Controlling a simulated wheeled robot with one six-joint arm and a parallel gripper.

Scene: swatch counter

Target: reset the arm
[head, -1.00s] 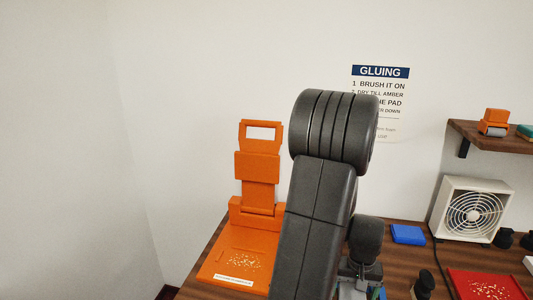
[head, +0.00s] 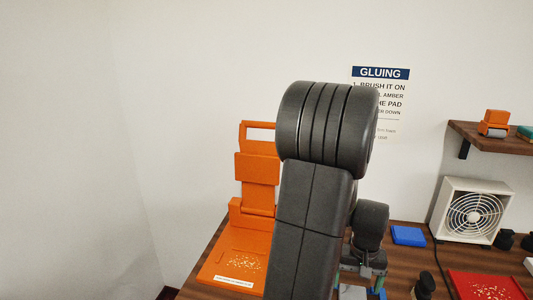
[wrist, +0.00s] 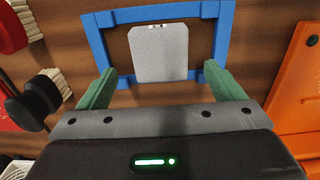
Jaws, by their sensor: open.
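My gripper (wrist: 159,70) is open in the wrist view, its two green fingers apart with nothing held between them. Beyond the fingertips, a pale grey square block (wrist: 158,52) shows within the outline of a blue frame (wrist: 100,48) on the wooden counter. The block overlaps the frame's near bar; I cannot tell whether they touch. In the head view my dark arm rises bent in the middle, and my gripper is low behind it, mostly hidden.
An orange hinged press (head: 232,262) stands at the counter's left, also at the wrist view's right edge (wrist: 298,85). A blue block (head: 408,235), white fan (head: 474,210), red tray (head: 485,286) and dark knobs are at right. Brushes (wrist: 50,90) lie left in the wrist view.

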